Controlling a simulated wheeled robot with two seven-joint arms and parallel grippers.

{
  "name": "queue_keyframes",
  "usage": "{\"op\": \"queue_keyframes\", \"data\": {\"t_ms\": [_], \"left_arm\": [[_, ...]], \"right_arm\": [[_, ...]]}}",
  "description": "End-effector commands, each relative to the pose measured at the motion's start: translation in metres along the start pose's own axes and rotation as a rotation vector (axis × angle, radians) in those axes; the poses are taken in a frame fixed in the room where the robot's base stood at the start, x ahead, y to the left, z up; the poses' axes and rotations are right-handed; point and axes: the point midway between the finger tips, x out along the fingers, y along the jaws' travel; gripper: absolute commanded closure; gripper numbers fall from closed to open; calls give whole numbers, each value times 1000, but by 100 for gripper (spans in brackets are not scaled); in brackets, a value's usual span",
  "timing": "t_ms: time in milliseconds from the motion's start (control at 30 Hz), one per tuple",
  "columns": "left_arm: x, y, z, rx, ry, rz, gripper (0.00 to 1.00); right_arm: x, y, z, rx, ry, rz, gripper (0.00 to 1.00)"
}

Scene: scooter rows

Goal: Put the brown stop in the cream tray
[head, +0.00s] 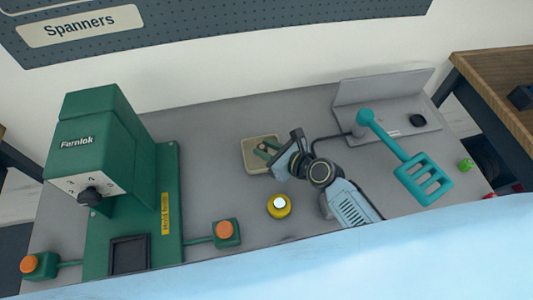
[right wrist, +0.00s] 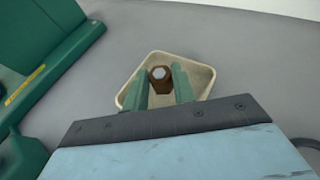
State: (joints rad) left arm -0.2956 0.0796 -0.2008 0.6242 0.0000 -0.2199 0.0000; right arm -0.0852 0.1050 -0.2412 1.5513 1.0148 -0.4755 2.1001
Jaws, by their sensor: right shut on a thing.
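The brown stop (right wrist: 160,87), a small brown piece with a grey top face, shows in the right wrist view between the green fingers of my right gripper (right wrist: 161,79). The gripper is shut on it. The cream tray (right wrist: 202,76), shallow with a raised rim, lies behind and below the stop in that view. In the head view the cream tray (head: 250,160) lies on the grey bench, and my right gripper (head: 266,149) is over it. The stop cannot be made out there. Whether it touches the tray floor I cannot tell. My left gripper is not in view.
A green press (head: 105,150) with orange buttons stands on the left. A yellow round piece (head: 279,206) sits in front of the tray. A teal slotted tool (head: 425,178) and a grey stand (head: 385,88) are on the right. Bench between press and tray is clear.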

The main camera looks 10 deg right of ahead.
Motion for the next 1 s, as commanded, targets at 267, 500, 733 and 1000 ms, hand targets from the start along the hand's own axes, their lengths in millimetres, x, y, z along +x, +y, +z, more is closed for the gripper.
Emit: {"op": "queue_keyframes", "data": {"t_ms": [267,500,733,1000], "left_arm": [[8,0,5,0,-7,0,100],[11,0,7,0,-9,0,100],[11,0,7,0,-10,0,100],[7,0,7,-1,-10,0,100]], "right_arm": [[6,0,-14,1,0,-1,96],[7,0,-17,1,1,0,70],[7,0,-17,1,0,0,52],[5,0,-12,0,0,0,52]]}}
